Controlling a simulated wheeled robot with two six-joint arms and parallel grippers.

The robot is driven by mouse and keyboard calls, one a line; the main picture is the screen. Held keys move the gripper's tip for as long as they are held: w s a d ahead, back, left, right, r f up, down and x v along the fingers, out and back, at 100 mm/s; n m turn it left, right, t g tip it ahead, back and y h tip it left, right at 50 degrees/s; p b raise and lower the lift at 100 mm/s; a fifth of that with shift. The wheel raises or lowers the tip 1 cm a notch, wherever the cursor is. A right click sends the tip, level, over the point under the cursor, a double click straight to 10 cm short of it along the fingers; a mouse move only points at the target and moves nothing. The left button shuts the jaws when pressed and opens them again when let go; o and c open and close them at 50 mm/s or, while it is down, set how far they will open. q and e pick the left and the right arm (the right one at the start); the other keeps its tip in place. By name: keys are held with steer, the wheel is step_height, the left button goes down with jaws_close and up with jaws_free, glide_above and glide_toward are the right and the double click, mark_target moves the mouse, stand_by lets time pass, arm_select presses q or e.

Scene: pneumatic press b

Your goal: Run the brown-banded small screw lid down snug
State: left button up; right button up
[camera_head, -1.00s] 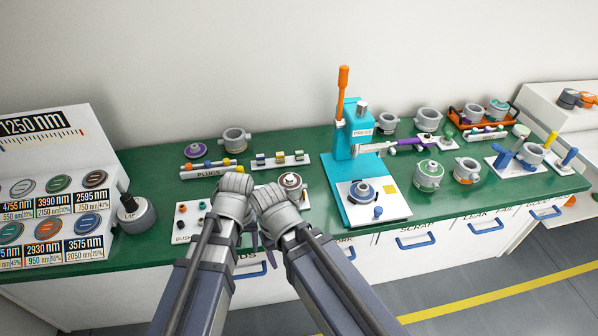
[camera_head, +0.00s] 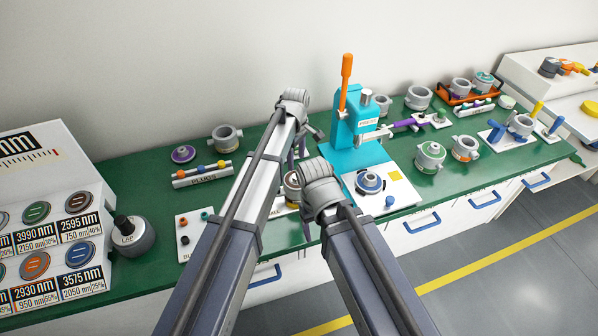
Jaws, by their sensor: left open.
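A small round part with a brown top (camera_head: 291,181), which looks like the brown-banded lid on its body, stands on a white board in front of the press. It is largely hidden by my arms. My left gripper (camera_head: 297,158) reaches over from the left and points down, its fingers apart just above or behind the brown part; I cannot tell whether they touch it. My right gripper's wrist (camera_head: 321,187) is close on the right of the brown part. Its fingers are mostly hidden, with only a dark tip showing below the wrist.
The turquoise press (camera_head: 352,125) with its orange lever stands just right of my left gripper. The plug rack (camera_head: 202,175), a purple-centred disc (camera_head: 183,154) and a grey pot (camera_head: 227,138) are at left. Green bench top (camera_head: 135,180) is clear between them and the lap block (camera_head: 130,236).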

mark_target(296, 176)
arm_select(q)
steer(key=shift+f+b, duration=3.8)
steer(key=shift+f, duration=0.1)
steer(key=shift+r, duration=0.1)
jaws_close()
